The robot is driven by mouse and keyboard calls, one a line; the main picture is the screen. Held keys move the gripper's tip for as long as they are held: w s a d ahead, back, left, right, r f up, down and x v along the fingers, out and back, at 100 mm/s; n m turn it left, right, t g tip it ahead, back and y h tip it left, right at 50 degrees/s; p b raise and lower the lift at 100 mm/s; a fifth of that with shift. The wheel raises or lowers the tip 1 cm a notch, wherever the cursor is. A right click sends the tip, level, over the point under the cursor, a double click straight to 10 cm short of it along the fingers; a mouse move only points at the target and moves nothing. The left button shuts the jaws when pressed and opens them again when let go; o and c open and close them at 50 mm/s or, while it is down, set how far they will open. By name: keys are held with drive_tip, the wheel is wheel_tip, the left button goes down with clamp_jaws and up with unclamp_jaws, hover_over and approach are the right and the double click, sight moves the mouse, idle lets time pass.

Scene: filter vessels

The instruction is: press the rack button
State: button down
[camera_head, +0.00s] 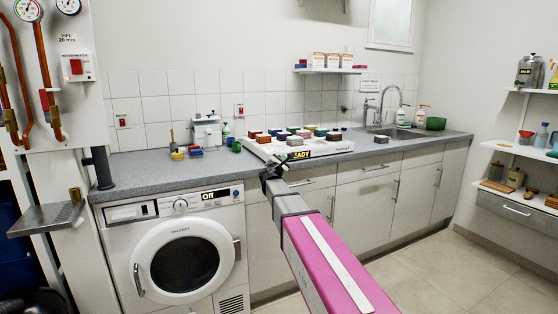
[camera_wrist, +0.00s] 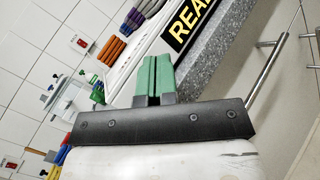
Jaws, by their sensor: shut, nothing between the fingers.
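The white rack (camera_head: 320,149) stands on the grey counter and carries several coloured blocks. Its front has a black display with yellow letters (camera_head: 299,156), partly covered by my arm's end; the display also shows in the wrist view (camera_wrist: 188,22), cut off at the top edge and reading "REA". My gripper (camera_head: 270,172) is in front of the counter edge, just below and left of the display. In the wrist view my gripper's green fingers (camera_wrist: 153,76) are together and empty, pointing toward the rack's front. I cannot make out a button on the rack.
The grey counter (camera_head: 150,168) runs along the wall, with a washing machine (camera_head: 187,255) below at left. Small coloured pieces (camera_head: 178,155) and a white device (camera_head: 207,131) stand left of the rack. A sink (camera_head: 395,133) is at right. Red wall switches (camera_head: 239,110) are behind.

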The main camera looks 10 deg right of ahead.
drive_tip(key=shift+w+a, duration=0.15)
drive_tip(key=shift+w, duration=0.2)
drive_tip(key=shift+w+a, duration=0.1)
drive_tip(key=shift+w, duration=0.2)
idle(0.6)
drive_tip(key=shift+s, duration=0.15)
drive_tip(key=shift+s+d, duration=0.25)
drive_tip(key=shift+s, duration=0.3)
drive_tip(key=shift+s, duration=0.1)
drive_tip(key=s, duration=0.1)
drive_tip(key=s+d, duration=0.1)
drive_tip(key=s, duration=0.2)
drive_tip(key=shift+s+d, duration=0.25)
drive_tip(key=shift+s, duration=0.05)
idle(0.4)
idle(0.4)
